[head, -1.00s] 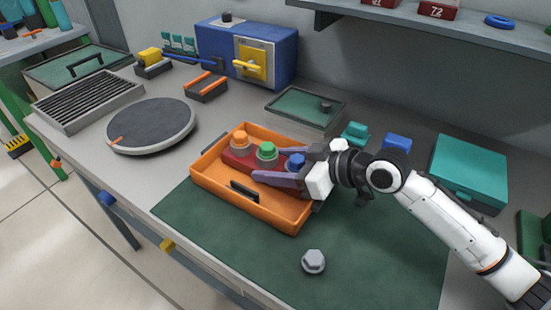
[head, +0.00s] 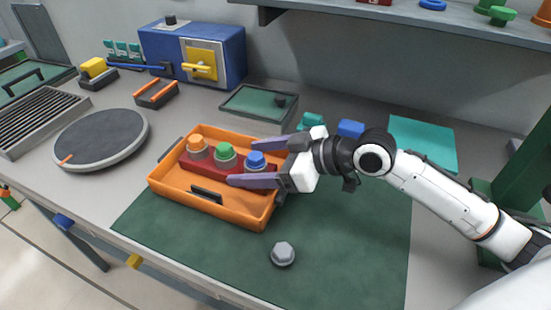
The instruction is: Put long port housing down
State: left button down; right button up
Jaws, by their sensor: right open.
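The long port housing (head: 212,165) is a red block with an orange, a green and a blue capped port in a row. It lies inside the orange tray (head: 172,186), toward the tray's back wall. My right gripper (head: 240,162) reaches in from the right, its two purple fingers spread apart around the blue-capped end of the housing. I cannot tell whether either finger touches it. The fingers and palm hide the housing's right end. My left gripper is out of view.
The tray sits on a green mat (head: 345,255) with a grey hex-headed piece (head: 283,254) in front. A round turntable (head: 100,138) stands at left, a blue machine (head: 193,52) behind. The front mat is mostly clear.

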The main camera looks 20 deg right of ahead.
jog(key=v, duration=0.6)
jog(key=shift+f, duration=0.15)
jog(key=shift+s+d+r, duration=0.25)
jog(key=shift+s+r, duration=0.1)
jog(key=shift+r, duration=0.05)
jog(key=shift+f, duration=0.1)
